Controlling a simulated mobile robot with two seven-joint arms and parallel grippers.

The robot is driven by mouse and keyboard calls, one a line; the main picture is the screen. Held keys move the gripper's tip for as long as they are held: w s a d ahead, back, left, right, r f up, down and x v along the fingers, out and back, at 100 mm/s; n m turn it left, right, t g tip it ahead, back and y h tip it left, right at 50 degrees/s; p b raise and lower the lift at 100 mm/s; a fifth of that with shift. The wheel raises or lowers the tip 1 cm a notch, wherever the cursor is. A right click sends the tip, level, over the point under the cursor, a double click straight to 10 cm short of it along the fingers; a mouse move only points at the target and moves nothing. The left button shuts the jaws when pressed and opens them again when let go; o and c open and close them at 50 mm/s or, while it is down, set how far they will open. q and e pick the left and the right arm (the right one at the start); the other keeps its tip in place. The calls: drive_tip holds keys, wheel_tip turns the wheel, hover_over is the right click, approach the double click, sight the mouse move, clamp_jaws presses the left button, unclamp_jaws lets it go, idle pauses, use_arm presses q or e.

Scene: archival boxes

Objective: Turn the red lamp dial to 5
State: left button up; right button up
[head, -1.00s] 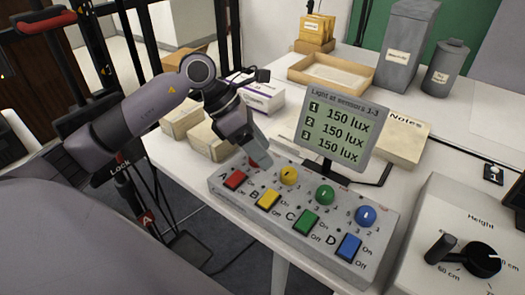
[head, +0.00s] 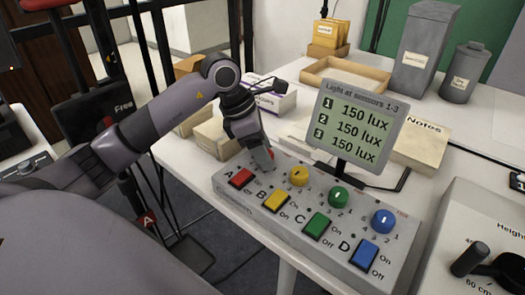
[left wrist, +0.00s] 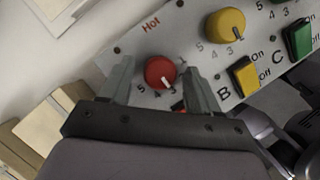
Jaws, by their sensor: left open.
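The red dial (left wrist: 160,72) is a round knob on the grey control panel (head: 330,237), below the word "Hot" in the left wrist view. Its light mark points down toward the printed 4 and 3; I cannot tell exactly which. My left gripper (left wrist: 158,68) is open, with one finger on each side of the red dial and gaps visible between. In the head view the left gripper (head: 263,156) comes down over the dial and hides most of it. My right gripper is not in view.
Yellow (head: 299,176), green (head: 338,197) and blue (head: 383,221) dials sit along the panel, with coloured A–D switches in front. A display (head: 354,127) behind reads 150 lux on all three lines. Boxes stand behind the gripper, and a height-control box (head: 480,235) is at right.

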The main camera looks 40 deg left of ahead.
use_arm(q)
drive_tip(key=c, duration=1)
drive_tip(key=m+g, duration=0.1)
drive_tip(key=m, duration=0.2)
drive_tip(key=shift+w+m+h, duration=0.15)
drive_tip(key=shift+m+h, duration=0.15)
drive_tip(key=shift+h, duration=0.1)
drive_tip(key=m+g, duration=0.1)
drive_tip(key=m, duration=0.3)
drive_tip(key=shift+w+g, duration=0.1)
drive_tip(key=shift+g, duration=0.3)
drive_tip(key=m+g+b, duration=0.1)
drive_tip(key=m, duration=0.3)
drive_tip(key=shift+w, duration=0.1)
drive_tip(key=shift+m+g+y+b, duration=0.3)
drive_tip(key=shift+m+g, duration=0.6)
drive_tip(key=shift+m, duration=1.4)
